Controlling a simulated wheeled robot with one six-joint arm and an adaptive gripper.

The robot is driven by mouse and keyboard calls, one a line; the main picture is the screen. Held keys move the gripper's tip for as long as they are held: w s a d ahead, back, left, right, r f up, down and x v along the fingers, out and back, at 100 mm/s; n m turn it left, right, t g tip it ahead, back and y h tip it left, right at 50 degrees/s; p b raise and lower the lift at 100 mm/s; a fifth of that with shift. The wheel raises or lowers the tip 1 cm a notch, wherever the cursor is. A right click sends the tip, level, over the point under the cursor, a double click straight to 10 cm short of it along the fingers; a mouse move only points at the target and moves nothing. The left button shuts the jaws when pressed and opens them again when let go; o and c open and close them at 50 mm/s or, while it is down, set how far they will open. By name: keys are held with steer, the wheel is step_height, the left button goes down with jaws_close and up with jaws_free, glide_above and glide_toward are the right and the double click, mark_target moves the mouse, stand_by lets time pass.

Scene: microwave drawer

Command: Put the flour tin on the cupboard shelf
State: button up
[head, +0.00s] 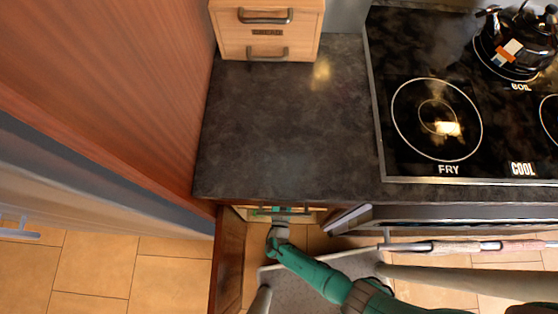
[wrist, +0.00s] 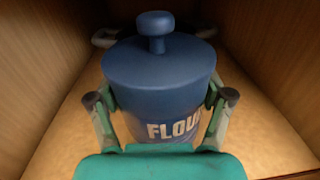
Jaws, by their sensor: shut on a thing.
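The flour tin (wrist: 165,85) has a blue lid with a round knob and a white "FLOUR" label, partly cut off by a finger. In the wrist view it stands upright between the two fingers of my gripper (wrist: 162,97), which is shut on its sides. The tin is inside the wooden cupboard, above its pale floor (wrist: 270,130). Its base is hidden behind my green palm, so I cannot tell whether it touches the shelf. In the head view my gripper (head: 281,213) reaches into the cupboard opening below the counter; the tin cannot be made out there.
Wooden side walls (wrist: 52,60) flank the tin. A partly hidden pale-and-dark object (wrist: 105,37) lies behind it. In the head view an open cupboard door (head: 228,265) stands left of my arm, the counter (head: 285,125) lies above, and the stove (head: 437,120) is to the right.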

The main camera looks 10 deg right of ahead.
steer(key=shift+f, duration=0.5)
stand_by(0.4)
steer(key=o, duration=1.2)
steer(key=shift+s, duration=0.1)
